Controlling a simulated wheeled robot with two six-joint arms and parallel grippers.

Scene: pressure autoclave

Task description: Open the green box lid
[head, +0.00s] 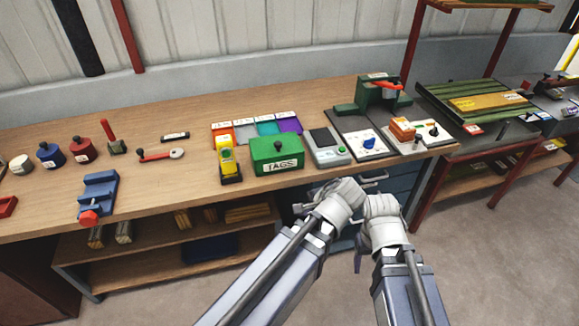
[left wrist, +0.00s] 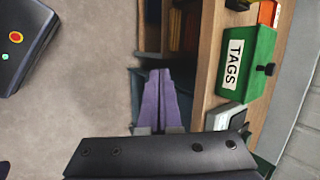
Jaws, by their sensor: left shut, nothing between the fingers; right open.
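The green box (head: 277,165) labelled TAGS stands on the bench near its front edge. Its lid (head: 262,146) is down, with a dark knob on it. In the left wrist view the box (left wrist: 245,58) is on the right, seen turned sideways, with its knob showing. My left gripper (head: 300,209) is partly hidden in the head view, below and in front of the box. In the left wrist view its purple fingers (left wrist: 160,90) are together and empty, apart from the box. My right gripper (head: 358,250) is open and empty, in front of the bench, lower right of the box.
A yellow device (head: 227,158) stands close left of the box. A grey scale (head: 328,148) stands close right. Coloured bins (head: 267,128) are behind it. Under the bench are a wooden shelf (head: 150,258) and blue drawers. The floor to the right is clear.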

